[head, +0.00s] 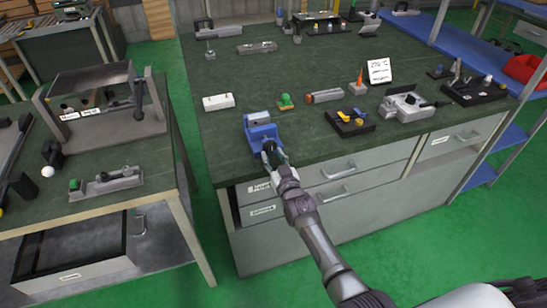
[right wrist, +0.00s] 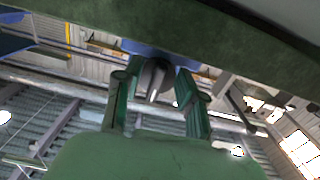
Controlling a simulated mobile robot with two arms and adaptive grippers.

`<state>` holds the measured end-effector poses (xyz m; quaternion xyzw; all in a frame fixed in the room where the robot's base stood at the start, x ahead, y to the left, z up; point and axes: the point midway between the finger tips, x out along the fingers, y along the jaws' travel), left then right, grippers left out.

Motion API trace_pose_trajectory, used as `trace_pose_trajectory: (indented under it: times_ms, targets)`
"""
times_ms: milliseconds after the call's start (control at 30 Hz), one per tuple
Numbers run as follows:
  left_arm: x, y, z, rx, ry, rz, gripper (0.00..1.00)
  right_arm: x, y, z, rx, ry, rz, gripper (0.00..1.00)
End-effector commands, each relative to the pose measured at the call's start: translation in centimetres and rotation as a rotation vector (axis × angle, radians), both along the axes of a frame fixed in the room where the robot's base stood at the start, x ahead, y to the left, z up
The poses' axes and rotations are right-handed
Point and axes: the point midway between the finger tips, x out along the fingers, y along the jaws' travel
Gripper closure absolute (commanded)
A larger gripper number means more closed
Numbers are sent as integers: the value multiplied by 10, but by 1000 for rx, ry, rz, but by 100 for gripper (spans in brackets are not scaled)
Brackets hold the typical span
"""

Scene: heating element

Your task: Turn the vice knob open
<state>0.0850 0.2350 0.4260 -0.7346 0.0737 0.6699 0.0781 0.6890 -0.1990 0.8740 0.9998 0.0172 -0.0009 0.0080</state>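The blue vice (head: 262,133) stands at the front edge of the green workbench. Its dark round knob (head: 270,146) faces me and is partly covered by my right gripper in the head view. My right gripper (head: 273,155) reaches up to the knob from the front. In the right wrist view its two green fingers (right wrist: 157,90) stand apart, one on each side of the dark knob (right wrist: 155,73). The gaps beside the knob look narrow; I cannot tell whether either finger touches it. My left gripper is not in view.
The workbench (head: 230,160) has drawers with handles (head: 338,170) below the vice. A white box (head: 218,102), a green-topped part (head: 286,102) and a black tray (head: 350,123) lie nearby. A second table (head: 100,200) stands at left, with a gap between.

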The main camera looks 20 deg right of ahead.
Motion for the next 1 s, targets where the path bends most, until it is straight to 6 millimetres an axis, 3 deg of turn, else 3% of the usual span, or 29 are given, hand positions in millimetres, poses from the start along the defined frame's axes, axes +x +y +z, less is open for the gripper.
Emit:
trace_pose_trajectory:
  times_ms: [167,267,500,700,1000]
  targets:
    - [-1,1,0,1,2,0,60,-7,-1,0,0,-1,0,60]
    - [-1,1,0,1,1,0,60,-21,-1,0,1,-1,0,60]
    - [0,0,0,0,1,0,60,-73,-3,-1,0,1,0,60]
    - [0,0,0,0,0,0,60,-106,-4,-1,-1,2,0,60]
    - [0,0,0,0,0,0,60,-121,-4,0,0,1,0,60]
